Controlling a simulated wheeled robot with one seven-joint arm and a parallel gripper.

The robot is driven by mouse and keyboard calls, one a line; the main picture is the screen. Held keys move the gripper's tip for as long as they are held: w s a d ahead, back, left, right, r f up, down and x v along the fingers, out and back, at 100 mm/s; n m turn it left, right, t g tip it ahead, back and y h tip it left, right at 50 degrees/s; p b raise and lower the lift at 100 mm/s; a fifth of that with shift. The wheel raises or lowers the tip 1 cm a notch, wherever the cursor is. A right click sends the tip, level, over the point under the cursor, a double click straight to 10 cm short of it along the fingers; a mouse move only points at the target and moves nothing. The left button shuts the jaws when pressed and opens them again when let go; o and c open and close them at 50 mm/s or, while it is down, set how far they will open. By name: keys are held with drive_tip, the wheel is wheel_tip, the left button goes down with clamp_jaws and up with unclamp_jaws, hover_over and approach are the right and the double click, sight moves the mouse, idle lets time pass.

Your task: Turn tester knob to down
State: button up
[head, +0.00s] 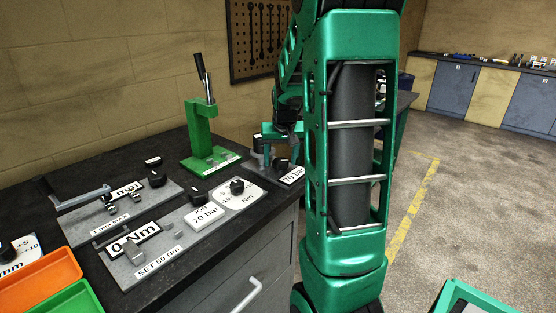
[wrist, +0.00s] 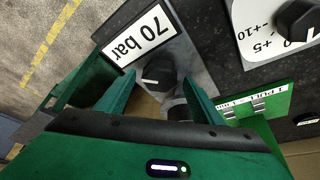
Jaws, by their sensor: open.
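The tester is a grey block with a black knob and a white "70 bar" sign (head: 292,176) at the bench's right end. In the wrist view its black round knob (wrist: 158,72) has a white mark pointing toward the left. The knob also shows in the head view (head: 281,163), below my gripper. My gripper (wrist: 160,80) is open, with one green finger on each side of the knob. I cannot tell whether either finger touches it. In the head view my gripper (head: 278,135) is partly hidden by my arm.
A green press (head: 203,140) with a lever stands behind on the dark bench. A "0 Nm" fixture (head: 135,250) is further left. Floor is open at right.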

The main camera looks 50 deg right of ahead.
drive_tip(key=c, duration=1)
drive_tip(key=shift+c, duration=0.2)
drive_tip(key=shift+n, duration=0.3)
drive_tip(key=n+y, duration=0.1)
drive_tip(key=n, duration=0.3)
drive_tip(key=shift+d+n+t+y, duration=0.15)
drive_tip(key=shift+n+t+y, duration=0.15)
drive_tip(key=shift+t+y, duration=0.1)
drive_tip(key=n+y, duration=0.1)
drive_tip(key=n, duration=0.3)
drive_tip(key=shift+d+n+y, duration=0.2)
drive_tip(key=shift+n+y, duration=0.1)
drive_tip(key=shift+y, duration=0.1)
drive_tip(key=n, duration=0.2)
drive_tip(key=n+y, duration=0.1)
drive_tip(key=n, duration=0.1)
drive_tip(key=shift+d+y, duration=0.1)
drive_tip(key=shift+y, duration=0.2)
drive_tip(key=shift+w+d+n+g+y, duration=0.1)
drive_tip(key=shift+n+g+y, duration=0.25)
drive_tip(key=shift+n, duration=0.9)
drive_tip(key=shift+w+n+g+y, duration=0.1)
drive_tip(key=shift+n+g+y, duration=0.25)
drive_tip(key=shift+n, duration=0.9)
drive_tip(key=shift+r, duration=0.1)
